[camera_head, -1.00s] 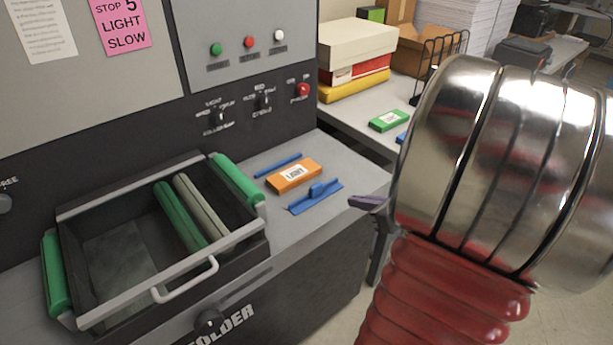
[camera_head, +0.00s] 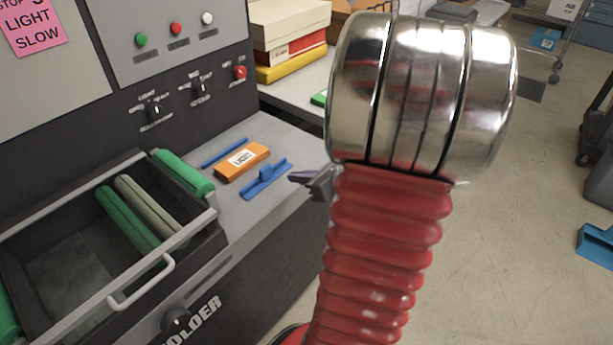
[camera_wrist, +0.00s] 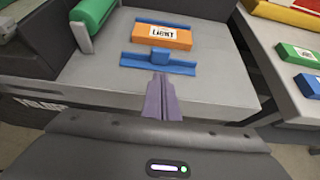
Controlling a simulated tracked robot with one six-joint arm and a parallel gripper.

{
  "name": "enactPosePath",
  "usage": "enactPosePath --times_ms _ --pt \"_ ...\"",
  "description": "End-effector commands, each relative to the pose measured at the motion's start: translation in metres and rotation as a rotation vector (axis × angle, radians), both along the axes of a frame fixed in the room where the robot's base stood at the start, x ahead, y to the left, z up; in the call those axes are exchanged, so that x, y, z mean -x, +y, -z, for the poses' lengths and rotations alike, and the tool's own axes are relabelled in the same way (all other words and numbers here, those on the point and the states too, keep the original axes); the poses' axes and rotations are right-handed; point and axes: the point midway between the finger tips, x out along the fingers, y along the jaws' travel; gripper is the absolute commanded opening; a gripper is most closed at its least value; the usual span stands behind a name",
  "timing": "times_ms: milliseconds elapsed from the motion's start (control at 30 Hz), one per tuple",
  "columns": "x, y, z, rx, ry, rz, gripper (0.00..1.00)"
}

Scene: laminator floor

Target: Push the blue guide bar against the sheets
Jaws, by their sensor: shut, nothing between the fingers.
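The blue guide bar (camera_head: 266,179) lies flat on the grey side deck of the machine, with a small raised block at its middle; it also shows in the wrist view (camera_wrist: 157,61). Just behind it lies an orange pack of sheets (camera_head: 242,162) with a white label reading LIGHT, seen in the wrist view too (camera_wrist: 161,36). A narrow gap shows between bar and pack. A second, thin blue bar (camera_head: 225,153) lies behind the pack. My gripper (camera_wrist: 160,82) is shut and empty, its purple fingertips just in front of the bar's middle; touching or apart, I cannot tell.
The folder tray with green rollers (camera_head: 128,219) stands left of the deck. A control panel (camera_head: 198,90) rises behind. To the right, a side table holds boxes (camera_head: 290,40) and, in the wrist view, a green pack (camera_wrist: 299,54) and a blue pack (camera_wrist: 308,85).

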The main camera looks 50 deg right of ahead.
Motion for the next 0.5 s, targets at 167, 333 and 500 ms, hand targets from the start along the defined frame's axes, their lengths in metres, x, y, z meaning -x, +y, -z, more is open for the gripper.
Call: enactPosePath --times_ms 167,333,500 --pt "-0.022 0.002 0.014 -0.002 0.001 -0.004 0.0" --pt "-0.044 0.003 0.026 -0.002 0.001 -0.004 0.0" --pt "-0.065 0.003 0.025 0.0 -0.001 -0.004 0.0"
